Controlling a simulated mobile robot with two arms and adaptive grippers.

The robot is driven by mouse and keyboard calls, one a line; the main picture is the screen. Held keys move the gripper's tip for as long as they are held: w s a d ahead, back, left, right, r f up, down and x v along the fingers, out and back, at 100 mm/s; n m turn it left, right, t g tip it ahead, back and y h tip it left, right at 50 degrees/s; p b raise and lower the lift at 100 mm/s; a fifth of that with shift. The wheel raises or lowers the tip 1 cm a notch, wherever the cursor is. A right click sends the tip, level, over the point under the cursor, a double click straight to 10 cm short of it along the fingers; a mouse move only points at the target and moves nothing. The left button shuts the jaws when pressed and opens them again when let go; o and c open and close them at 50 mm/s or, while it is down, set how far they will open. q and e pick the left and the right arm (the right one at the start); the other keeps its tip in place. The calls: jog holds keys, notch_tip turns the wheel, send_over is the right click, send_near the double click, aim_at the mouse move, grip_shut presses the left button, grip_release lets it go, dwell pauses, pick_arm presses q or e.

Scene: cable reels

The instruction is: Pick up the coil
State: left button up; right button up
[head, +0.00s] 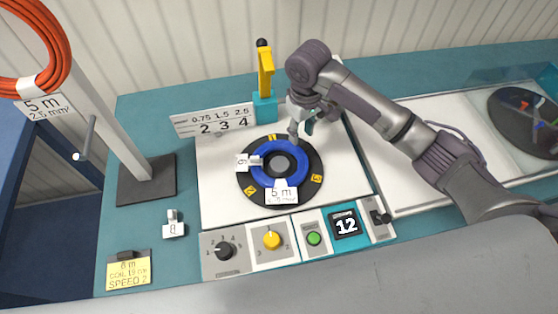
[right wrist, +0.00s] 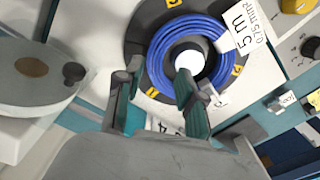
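A blue coil of cable (head: 263,153) lies flat on a black round reel plate (head: 256,193) with yellow marks, around a grey hub. White tags hang on it, one reading 5 m; in the right wrist view the coil (right wrist: 160,50) has a tag (right wrist: 243,28) reading 5 m 0.75 mm². My right gripper (head: 301,125) is at the far side of the coil. In the right wrist view its fingers (right wrist: 153,85) are spread, one toward the hub and one outside the ring, with nothing between them that I can confirm as gripped. My left gripper is not in view.
An orange coil (head: 62,50) hangs at the upper left by a grey post (head: 118,110). A yellow-handled tool (head: 265,72) stands behind. A yellow note (head: 129,274) lies front left.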

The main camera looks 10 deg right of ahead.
send_over(299, 152)
notch_tip(299, 152, down, 4)
jog(key=shift+f, duration=0.3)
notch_tip(299, 152, down, 4)
jog(key=shift+f+p, duration=0.1)
jog(key=shift+p, duration=0.85)
jog(key=shift+f, duration=0.35)
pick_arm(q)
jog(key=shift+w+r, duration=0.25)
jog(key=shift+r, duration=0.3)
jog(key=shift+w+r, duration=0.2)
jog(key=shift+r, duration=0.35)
pick_arm(e)
jog(key=shift+f, duration=0.1)
grip_shut()
